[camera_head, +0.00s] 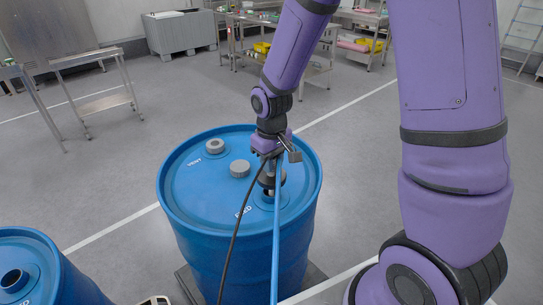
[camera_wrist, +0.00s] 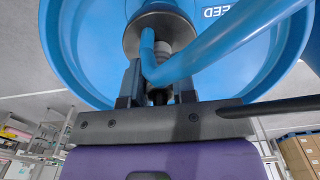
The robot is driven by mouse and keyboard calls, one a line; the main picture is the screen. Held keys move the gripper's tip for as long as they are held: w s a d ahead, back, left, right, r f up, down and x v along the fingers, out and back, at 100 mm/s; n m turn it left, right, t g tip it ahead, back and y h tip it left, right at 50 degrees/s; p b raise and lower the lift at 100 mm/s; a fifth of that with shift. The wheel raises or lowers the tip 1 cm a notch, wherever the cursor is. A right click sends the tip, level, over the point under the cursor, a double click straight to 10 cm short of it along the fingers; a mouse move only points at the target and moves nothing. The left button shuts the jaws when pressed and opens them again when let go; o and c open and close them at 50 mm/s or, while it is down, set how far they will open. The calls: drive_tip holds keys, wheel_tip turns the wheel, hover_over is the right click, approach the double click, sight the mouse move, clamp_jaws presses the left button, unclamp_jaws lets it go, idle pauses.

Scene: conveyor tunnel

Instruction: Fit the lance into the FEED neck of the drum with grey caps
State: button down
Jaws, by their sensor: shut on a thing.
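The blue drum with grey caps (camera_head: 190,190) stands upright in the middle of the head view. One grey cap (camera_head: 215,146) sits by the VENT label and another cap (camera_head: 240,168) sits near the middle of the lid. My gripper (camera_head: 270,180) is over the FEED neck (camera_head: 265,202) at the lid's near right. In the wrist view my gripper (camera_wrist: 159,88) is shut on the lance (camera_wrist: 163,47), which has a blue hose (camera_wrist: 230,42) bending off it. The lance points at the neck, beside the FEED label. Its lower end is hidden, so I cannot tell how deep it sits.
A second blue drum (camera_head: 75,288) with a dark open neck (camera_head: 14,281) stands at the lower left. The blue hose and a black cable (camera_head: 234,245) hang down in front of the capped drum. Steel tables and a grey bin (camera_head: 180,32) stand far back. The floor between is clear.

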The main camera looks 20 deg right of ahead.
drive_tip(key=shift+f, duration=2.25)
drive_tip(key=c, duration=0.8)
unclamp_jaws()
drive_tip(key=shift+c, duration=0.2)
drive_tip(key=shift+r, duration=0.1)
wheel_tip(320, 180, up, 11)
drive_tip(key=shift+f, duration=0.2)
